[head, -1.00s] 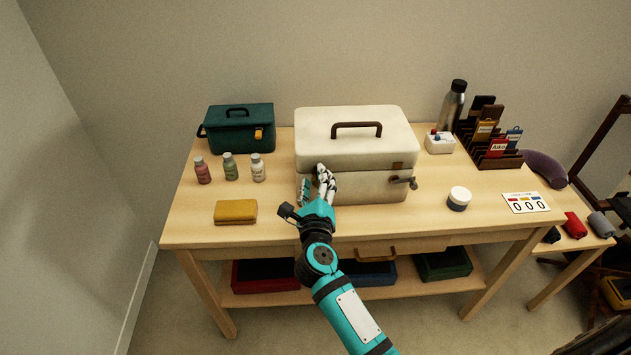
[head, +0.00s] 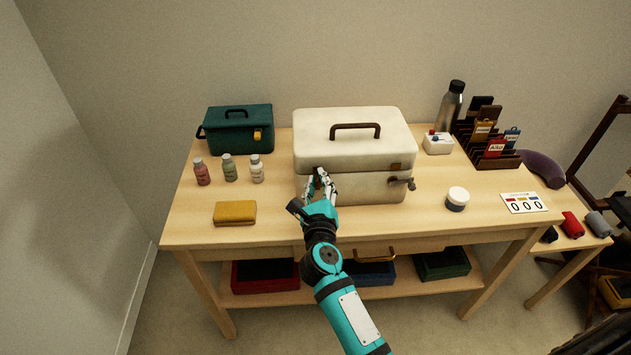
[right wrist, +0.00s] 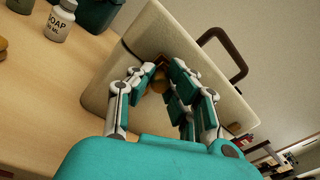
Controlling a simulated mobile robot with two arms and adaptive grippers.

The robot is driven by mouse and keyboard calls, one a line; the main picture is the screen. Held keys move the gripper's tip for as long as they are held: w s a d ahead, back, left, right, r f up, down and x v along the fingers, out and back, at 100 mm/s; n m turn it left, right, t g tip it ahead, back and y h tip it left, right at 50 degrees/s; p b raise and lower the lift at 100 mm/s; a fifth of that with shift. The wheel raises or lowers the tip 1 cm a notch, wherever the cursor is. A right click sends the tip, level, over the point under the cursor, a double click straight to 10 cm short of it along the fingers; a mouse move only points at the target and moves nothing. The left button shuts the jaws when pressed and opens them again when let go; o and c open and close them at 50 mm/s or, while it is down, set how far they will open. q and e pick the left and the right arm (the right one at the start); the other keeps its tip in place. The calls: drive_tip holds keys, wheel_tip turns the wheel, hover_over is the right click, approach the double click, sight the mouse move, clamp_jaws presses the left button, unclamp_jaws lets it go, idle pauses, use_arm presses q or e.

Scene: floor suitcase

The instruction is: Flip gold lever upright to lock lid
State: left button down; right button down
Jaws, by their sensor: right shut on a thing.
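The cream case (head: 352,150) stands on the wooden table with its lid down and its brown handle (head: 355,131) on top. My right gripper (head: 321,182) is at the left part of the case's front, with its fingers closed around the left latch. In the right wrist view the fingers (right wrist: 158,78) are shut on the gold lever (right wrist: 158,86), which shows between them against the case front. The fingers hide much of this lever, so its exact angle is unclear. A second latch lever (head: 402,183) sticks out at the right of the front. My left gripper is out of view.
A green toolbox (head: 240,130), several small bottles (head: 229,168) and a yellow block (head: 235,212) are on the left. A white jar (head: 457,198), a counter card (head: 524,203), a steel bottle (head: 450,108) and a card rack (head: 495,150) are on the right. The table front is clear.

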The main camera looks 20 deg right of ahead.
drive_tip(key=c, duration=1.2)
unclamp_jaws()
drive_tip(key=shift+s, duration=0.1)
drive_tip(key=v, duration=0.7)
drive_tip(key=shift+s+a, duration=0.1)
drive_tip(key=shift+s, duration=0.05)
